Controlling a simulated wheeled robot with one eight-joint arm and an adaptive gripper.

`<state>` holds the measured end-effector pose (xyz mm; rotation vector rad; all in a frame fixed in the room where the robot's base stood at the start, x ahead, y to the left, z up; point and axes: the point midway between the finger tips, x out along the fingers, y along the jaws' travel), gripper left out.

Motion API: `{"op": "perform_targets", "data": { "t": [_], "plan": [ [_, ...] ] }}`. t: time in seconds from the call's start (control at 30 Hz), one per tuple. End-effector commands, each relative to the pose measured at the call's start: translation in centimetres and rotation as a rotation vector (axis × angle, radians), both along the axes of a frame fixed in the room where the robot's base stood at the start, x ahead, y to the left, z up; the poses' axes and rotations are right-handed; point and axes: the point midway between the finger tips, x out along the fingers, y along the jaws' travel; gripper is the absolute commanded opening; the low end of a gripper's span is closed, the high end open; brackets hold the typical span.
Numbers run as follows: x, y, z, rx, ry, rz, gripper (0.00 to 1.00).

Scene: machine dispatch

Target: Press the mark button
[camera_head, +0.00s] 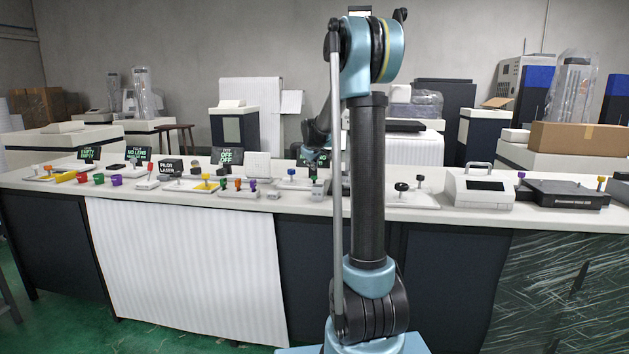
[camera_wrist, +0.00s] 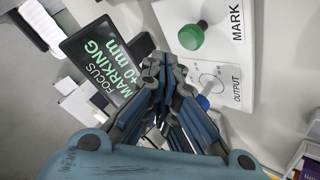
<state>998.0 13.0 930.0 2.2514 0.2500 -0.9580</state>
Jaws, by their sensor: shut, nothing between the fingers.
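The mark button is a round green knob (camera_wrist: 192,36) on a white panel lettered MARK (camera_wrist: 238,22), at the top of the wrist view. My gripper (camera_wrist: 165,72) is shut and empty, its fingertips just below and left of the green knob in that view. A gap shows between tips and knob in the picture; the height between them is hard to judge.
A white OUTPUT plate (camera_wrist: 222,82) with a blue knob (camera_wrist: 205,98), partly covered by my fingers, adjoins the MARK panel. A dark screen reading FOCUS MARKING (camera_wrist: 103,62) stands left of my fingers. The bench (camera_head: 300,200) holds several other controls and a white device (camera_head: 477,188).

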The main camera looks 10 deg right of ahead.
Motion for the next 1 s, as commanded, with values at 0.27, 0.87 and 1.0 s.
{"op": "perform_targets", "data": {
  "t": [0.27,0.87,1.0],
  "plan": [
    [0.0,0.0,2.3,0.0,0.0,0.0,0.0],
    [0.0,0.0,3.8,0.0,0.0,0.0,0.0],
    [0.0,0.0,3.8,0.0,0.0,0.0,0.0]
  ]
}}
